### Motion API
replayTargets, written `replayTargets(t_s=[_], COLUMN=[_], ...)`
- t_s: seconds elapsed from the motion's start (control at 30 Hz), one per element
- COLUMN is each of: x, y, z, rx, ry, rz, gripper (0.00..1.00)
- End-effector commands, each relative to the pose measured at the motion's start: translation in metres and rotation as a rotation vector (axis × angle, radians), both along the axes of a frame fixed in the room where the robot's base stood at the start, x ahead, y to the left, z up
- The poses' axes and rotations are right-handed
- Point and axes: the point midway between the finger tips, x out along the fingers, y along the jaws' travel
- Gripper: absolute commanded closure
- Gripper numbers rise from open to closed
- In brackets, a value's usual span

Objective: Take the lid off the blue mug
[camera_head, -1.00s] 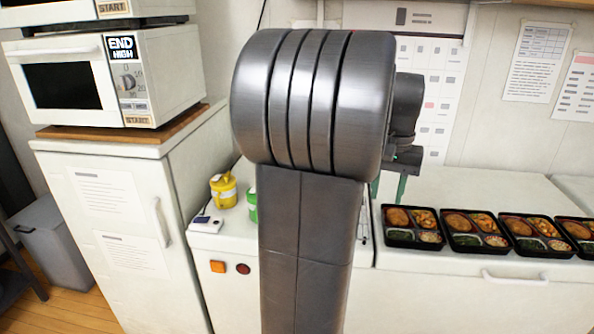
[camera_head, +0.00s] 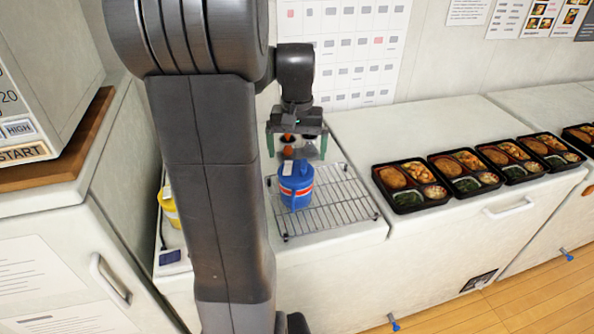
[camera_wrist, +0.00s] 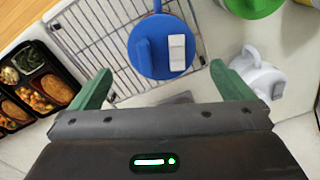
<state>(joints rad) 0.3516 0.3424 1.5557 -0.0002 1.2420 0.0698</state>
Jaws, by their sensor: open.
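The blue mug (camera_head: 297,190) stands upright on a wire rack, with a red and white band on its side. Its blue lid (camera_head: 294,169) is on it and has a raised grip on top. In the wrist view the lid (camera_wrist: 150,62) shows from above, with a white rectangular piece on it. My gripper (camera_head: 297,150) is open and empty, behind and above the mug in the head view. In the wrist view its green fingers (camera_wrist: 158,85) are spread, with the lid ahead of and between them, apart from both.
The wire rack (camera_head: 345,205) lies on the white counter. Several bento trays (camera_head: 410,186) stand in a row to the right. A yellow mug (camera_head: 169,207) is left, partly hidden by my arm. In the wrist view a white mug (camera_wrist: 262,78) and a green lid (camera_wrist: 252,6) are right.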

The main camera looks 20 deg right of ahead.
Motion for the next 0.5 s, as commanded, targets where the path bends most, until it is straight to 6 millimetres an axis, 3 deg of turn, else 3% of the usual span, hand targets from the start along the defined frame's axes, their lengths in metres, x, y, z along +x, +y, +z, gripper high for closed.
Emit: replayTargets(t_s=[0.23, 0.5], x=[-0.004, -0.004], y=[0.003, 0.003], z=[-0.037, -0.045], rx=[0.002, 0.000], ry=[0.005, 0.001], rz=[0.001, 0.000], gripper=[0.00, 0.00])
